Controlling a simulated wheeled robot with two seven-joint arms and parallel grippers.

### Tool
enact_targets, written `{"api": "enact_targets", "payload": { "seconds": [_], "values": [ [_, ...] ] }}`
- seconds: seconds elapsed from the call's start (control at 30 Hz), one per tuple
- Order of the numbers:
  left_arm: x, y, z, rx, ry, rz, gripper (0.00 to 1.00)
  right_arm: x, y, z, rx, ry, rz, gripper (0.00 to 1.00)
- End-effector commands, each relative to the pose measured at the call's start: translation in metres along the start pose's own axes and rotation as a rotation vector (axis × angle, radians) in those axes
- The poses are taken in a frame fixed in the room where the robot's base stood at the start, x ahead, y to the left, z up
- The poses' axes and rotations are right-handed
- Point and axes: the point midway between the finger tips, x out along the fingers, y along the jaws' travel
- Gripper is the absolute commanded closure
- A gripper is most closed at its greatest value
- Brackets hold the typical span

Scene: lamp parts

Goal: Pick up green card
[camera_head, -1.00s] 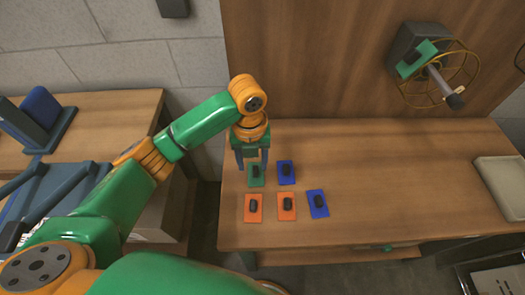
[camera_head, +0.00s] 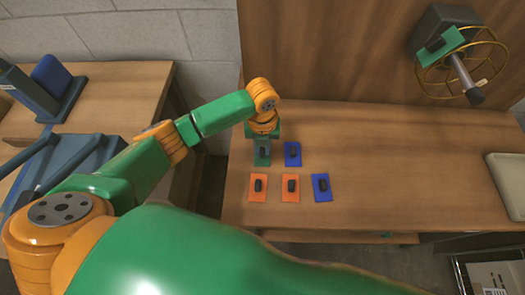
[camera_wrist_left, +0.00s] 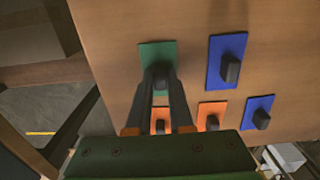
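A green card (camera_head: 262,162) with a black knob lies at the back left of the row of cards on the wooden table. It also shows in the left wrist view (camera_wrist_left: 152,50). My left gripper (camera_head: 263,150) points down over it. In the left wrist view its two dark fingers (camera_wrist_left: 161,82) flank the black knob closely and look shut on it. The card looks still on the table. Another green piece with a black knob (camera_head: 440,44) is up by the wire lamp cage. My right gripper is not in view.
A blue card (camera_head: 292,148) lies just right of the green one. Two orange cards (camera_head: 258,195) (camera_head: 290,196) and a second blue card (camera_head: 322,194) lie in front. A pale tray (camera_head: 505,180) is at the right edge. The table's middle is clear.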

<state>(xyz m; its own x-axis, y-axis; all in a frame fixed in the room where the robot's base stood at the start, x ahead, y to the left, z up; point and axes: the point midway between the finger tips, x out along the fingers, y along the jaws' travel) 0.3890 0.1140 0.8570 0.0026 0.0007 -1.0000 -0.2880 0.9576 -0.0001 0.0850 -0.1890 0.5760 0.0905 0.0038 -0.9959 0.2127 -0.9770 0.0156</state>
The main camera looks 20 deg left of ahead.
Motion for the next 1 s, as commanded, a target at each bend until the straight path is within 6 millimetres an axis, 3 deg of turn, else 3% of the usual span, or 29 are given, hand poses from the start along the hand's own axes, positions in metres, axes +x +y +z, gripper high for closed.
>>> {"api": "enact_targets", "payload": {
  "seconds": [0.43, 0.63, 0.87, 1.0],
  "values": [
    [-0.004, 0.0, 0.0, -0.001, 0.0, 0.0, 1.0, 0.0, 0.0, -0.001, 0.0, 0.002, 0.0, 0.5],
    [-0.035, -0.002, -0.001, 0.004, -0.001, -0.003, 1.0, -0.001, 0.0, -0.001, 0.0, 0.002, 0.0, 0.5],
    [-0.097, -0.029, -0.049, 0.011, -0.005, -0.005, 1.0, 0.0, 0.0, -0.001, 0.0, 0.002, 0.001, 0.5],
    [-0.116, -0.049, -0.087, 0.013, -0.004, 0.0, 1.0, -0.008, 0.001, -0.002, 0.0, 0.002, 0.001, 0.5]
  ]
}}
